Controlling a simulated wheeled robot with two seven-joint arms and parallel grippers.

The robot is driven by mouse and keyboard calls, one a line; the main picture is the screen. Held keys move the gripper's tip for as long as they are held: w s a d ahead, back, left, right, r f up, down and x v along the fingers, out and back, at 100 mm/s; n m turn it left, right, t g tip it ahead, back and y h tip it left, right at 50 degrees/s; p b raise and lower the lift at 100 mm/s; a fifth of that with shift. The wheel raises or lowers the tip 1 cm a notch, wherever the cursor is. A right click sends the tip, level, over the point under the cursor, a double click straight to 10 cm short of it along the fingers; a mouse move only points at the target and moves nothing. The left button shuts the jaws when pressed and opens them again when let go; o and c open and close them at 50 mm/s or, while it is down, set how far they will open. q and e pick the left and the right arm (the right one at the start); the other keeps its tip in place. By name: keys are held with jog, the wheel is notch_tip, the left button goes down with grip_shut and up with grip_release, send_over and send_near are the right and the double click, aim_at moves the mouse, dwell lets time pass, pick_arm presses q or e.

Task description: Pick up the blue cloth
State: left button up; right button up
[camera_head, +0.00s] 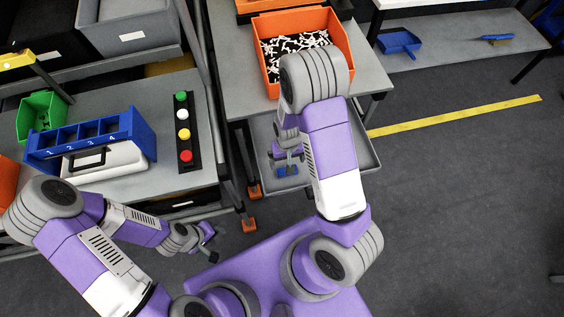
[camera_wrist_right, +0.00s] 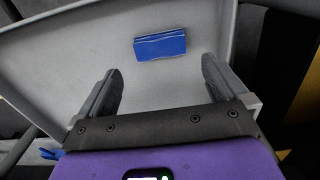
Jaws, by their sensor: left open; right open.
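The blue cloth (camera_wrist_right: 160,44) is a small folded rectangle lying on a light grey tray (camera_wrist_right: 60,65) in the right wrist view. In the head view only a little of the cloth (camera_head: 288,170) shows below my right gripper (camera_head: 283,154), on the lower grey tray (camera_head: 358,150) of the trolley. My right gripper is open in the right wrist view (camera_wrist_right: 162,66), with its fingers apart and the cloth beyond their tips, roughly centred between them. Nothing is between the fingers. My left gripper (camera_head: 208,241) is open and empty, low at the left, away from the cloth.
An orange bin (camera_head: 342,32) of black and white parts stands on the trolley's upper shelf, above the tray. A workbench (camera_head: 185,92) at left holds a blue numbered rack (camera_head: 130,127) and a button strip (camera_head: 184,133).

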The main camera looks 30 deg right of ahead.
jog(key=shift+s+f+b, duration=0.3)
jog(key=shift+f+b, duration=0.05)
jog(key=shift+f, duration=0.55)
jog(key=f, duration=0.1)
jog(key=f+b, duration=0.1)
jog(key=f, duration=0.1)
jog(key=f+b, duration=0.1)
jog(key=f, duration=0.1)
jog(key=shift+w, duration=0.3)
jog(key=shift+r, duration=0.15)
jog(key=c, duration=0.9)
